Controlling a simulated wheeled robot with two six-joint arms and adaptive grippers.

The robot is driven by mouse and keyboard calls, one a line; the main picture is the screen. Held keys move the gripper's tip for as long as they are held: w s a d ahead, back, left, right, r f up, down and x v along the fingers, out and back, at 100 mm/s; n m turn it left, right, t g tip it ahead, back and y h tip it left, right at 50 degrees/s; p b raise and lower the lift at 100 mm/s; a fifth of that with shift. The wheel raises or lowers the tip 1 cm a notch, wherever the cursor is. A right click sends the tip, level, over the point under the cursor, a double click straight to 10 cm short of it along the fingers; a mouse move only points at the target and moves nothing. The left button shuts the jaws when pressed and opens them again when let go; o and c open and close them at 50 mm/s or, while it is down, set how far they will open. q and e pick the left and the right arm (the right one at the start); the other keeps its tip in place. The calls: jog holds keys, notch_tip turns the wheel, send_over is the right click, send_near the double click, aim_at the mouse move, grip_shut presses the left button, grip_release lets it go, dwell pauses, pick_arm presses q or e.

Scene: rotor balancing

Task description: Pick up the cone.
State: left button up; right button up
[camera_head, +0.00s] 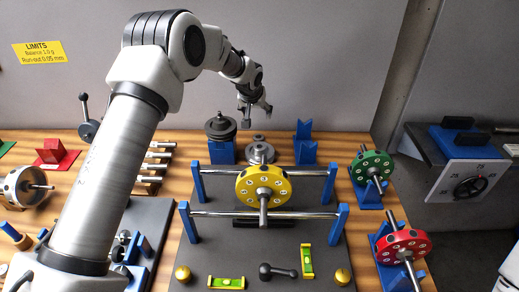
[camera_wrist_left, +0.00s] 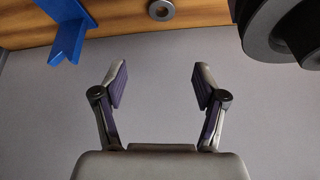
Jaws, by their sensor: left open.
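A grey stepped round part (camera_head: 260,153) stands on the table behind the yellow rotor; it may be the cone, but its shape is too small to tell for sure. A small grey ring-like part (camera_head: 259,138) is just behind it. A ring with a dark hole (camera_wrist_left: 161,10) shows at the top edge of the left wrist view. My left gripper (camera_head: 257,112) is open and empty, above and behind these parts. Its spread fingers (camera_wrist_left: 160,78) have only the grey background between them. My right gripper is not in view.
A dark rotor (camera_head: 220,128) on a blue stand is left of the grey parts; a blue V-block (camera_head: 305,130) is to the right. The yellow rotor (camera_head: 263,186) rests on rails in front. Green (camera_head: 371,166) and red (camera_head: 403,245) rotors stand at right.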

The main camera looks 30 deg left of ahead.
pick_arm(q)
jog(key=b, duration=0.3)
send_near(258, 139)
jog(key=shift+w+a+f, duration=0.1)
jog(key=shift+w, duration=0.5)
jog(key=shift+w+a+f, duration=0.15)
jog(key=shift+w, duration=0.4)
jog(key=shift+w+f, duration=0.15)
jog(key=shift+f, duration=0.05)
jog(key=x, duration=0.2)
jog(key=p+x, duration=0.1)
jog(key=x, duration=0.1)
jog(key=p+x, duration=0.1)
jog(key=x, duration=0.1)
jog(key=shift+s+a+f, duration=0.1)
jog(key=shift+s+f, duration=0.2)
jog(key=shift+f, duration=0.05)
jog(key=shift+w+f, duration=0.15)
jog(key=shift+f, duration=0.05)
jog(key=shift+r, duration=0.15)
grip_shut()
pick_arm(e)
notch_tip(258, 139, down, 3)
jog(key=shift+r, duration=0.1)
